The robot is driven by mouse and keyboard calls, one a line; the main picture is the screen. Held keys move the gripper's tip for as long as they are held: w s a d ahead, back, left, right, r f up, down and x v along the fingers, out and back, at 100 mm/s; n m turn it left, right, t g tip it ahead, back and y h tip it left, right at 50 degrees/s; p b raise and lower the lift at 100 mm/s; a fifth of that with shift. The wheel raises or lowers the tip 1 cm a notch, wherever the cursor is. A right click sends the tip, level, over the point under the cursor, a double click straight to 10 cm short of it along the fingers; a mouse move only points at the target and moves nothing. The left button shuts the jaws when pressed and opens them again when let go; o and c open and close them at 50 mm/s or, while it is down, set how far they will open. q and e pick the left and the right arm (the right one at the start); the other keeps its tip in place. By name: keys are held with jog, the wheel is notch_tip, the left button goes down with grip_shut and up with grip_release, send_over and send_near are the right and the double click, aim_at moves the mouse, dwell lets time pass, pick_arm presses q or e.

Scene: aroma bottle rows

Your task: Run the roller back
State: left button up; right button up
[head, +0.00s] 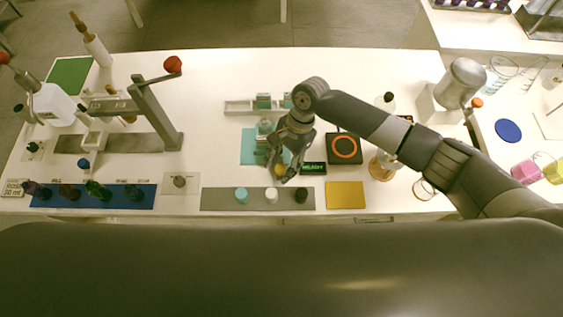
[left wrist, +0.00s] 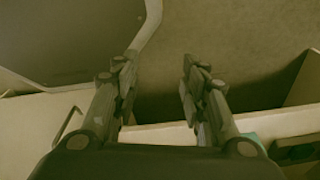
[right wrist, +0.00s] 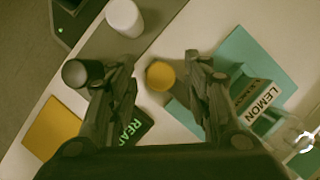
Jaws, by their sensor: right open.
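I cannot tell for sure which part is the roller. A pale rail (head: 238,107) with teal-green blocks (head: 263,101) lies behind my right gripper. In front of it, a bottle with a LEMON label (right wrist: 262,97) lies on or just above a teal mat (right wrist: 243,52), partly hidden by a finger. My right gripper (head: 283,172) points down beside the mat, open. In the right wrist view, a yellow cap (right wrist: 160,76) shows between its fingertips (right wrist: 160,62), with a gap on both sides. My left gripper (left wrist: 157,72) is open and empty, and out of the head view.
A grey strip (head: 222,199) holds teal, white and black caps. A black display (head: 313,168), an orange-ringed pad (head: 345,150) and a yellow mat (head: 346,195) lie right of the gripper. A red-knobbed press (head: 155,110) and a blue bottle row (head: 65,197) stand left.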

jog(key=shift+c, duration=1.3)
grip_shut()
jog(key=shift+a, duration=0.4)
jog(key=a+p, duration=0.2)
jog(key=a, duration=0.5)
jog(key=shift+a, duration=0.5)
pick_arm(q)
jog(key=shift+s+r, duration=1)
jog(key=shift+r, duration=0.15)
jog(key=shift+s, duration=0.1)
